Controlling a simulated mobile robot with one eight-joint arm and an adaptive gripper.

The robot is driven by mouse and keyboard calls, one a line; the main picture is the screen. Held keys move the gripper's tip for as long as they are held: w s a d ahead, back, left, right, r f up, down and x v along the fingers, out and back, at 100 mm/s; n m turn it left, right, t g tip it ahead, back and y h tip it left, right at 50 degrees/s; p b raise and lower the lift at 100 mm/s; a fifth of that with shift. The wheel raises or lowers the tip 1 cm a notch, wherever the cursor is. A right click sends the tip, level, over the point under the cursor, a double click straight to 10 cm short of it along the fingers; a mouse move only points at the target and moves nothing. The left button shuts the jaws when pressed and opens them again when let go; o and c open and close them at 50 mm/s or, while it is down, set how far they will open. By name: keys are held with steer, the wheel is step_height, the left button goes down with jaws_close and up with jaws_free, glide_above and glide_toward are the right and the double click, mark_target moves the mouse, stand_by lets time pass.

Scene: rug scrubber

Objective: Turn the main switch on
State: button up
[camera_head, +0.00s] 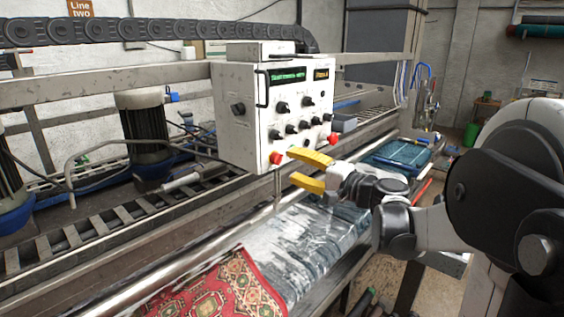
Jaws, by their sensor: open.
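A white control box (233,135) stands on the machine's rail. Its front panel carries several black knobs, with a red button (276,158) at the lower left and another red button (332,138) at the lower right. A dark rotary switch (238,109) sits on the box's left side face. No readable label shows which one is the main switch. My gripper (293,167) has yellow fingers, spread apart with nothing between them. It is in front of and below the panel's lower edge, close to the lower-left red button. Contact cannot be told.
A green display (287,74) and an orange display (321,74) are lit on the panel. A black handle (262,88) stands out at its left edge. A red patterned rug (225,290) lies on the machine below. A motor (147,130) stands left of the box.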

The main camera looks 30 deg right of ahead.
steer(key=v, duration=0.6)
steer(key=shift+s, duration=0.1)
steer(key=s+a+f+n+g+h+b, duration=0.1)
steer(key=s+a+f+n+g+b, duration=0.3)
steer(key=a+f, duration=0.55)
steer(key=s+a+f+n+g+b, duration=0.25)
steer(key=s+a+f+b, duration=0.2)
steer(key=a+f, duration=0.45)
steer(key=s+f+n+g+h+b, duration=0.3)
steer(key=s+f+n+h+b, duration=0.2)
steer(key=s+f+b, duration=0.3)
step_height(320, 180, down, 6)
steer(key=s, duration=0.3)
steer(key=shift+d+h, duration=0.3)
steer(key=shift+h, duration=0.1)
steer(key=shift+f, duration=0.1)
